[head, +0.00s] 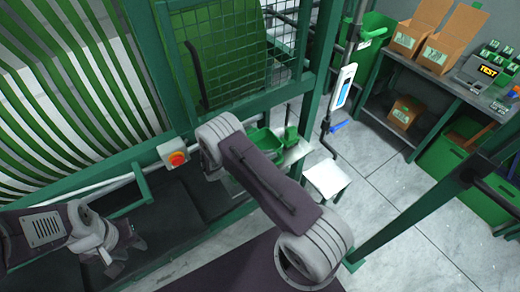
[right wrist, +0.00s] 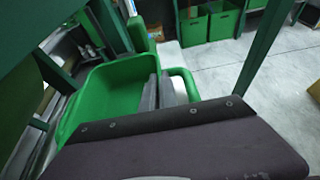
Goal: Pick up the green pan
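The green pan (right wrist: 108,92) is an open, deep tray and fills the middle left of the right wrist view. In the head view part of it (head: 264,139) shows behind my right arm. The grey fingers of my right gripper (right wrist: 158,92) are at the pan's right end, close together beside a green loop-like part (right wrist: 186,84). Whether they grip the rim is unclear. My right gripper is hidden behind its own arm in the head view. My left gripper (head: 122,254) is at the lower left, away from the pan, with nothing visible in it; its finger opening is unclear.
A green machine frame with mesh (head: 290,45) stands behind the pan. A red stop button (head: 177,158) sits on its rail. A white stool (head: 327,178) is right of the pan. A workbench (head: 440,82) with cardboard boxes is at the far right. The floor between is clear.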

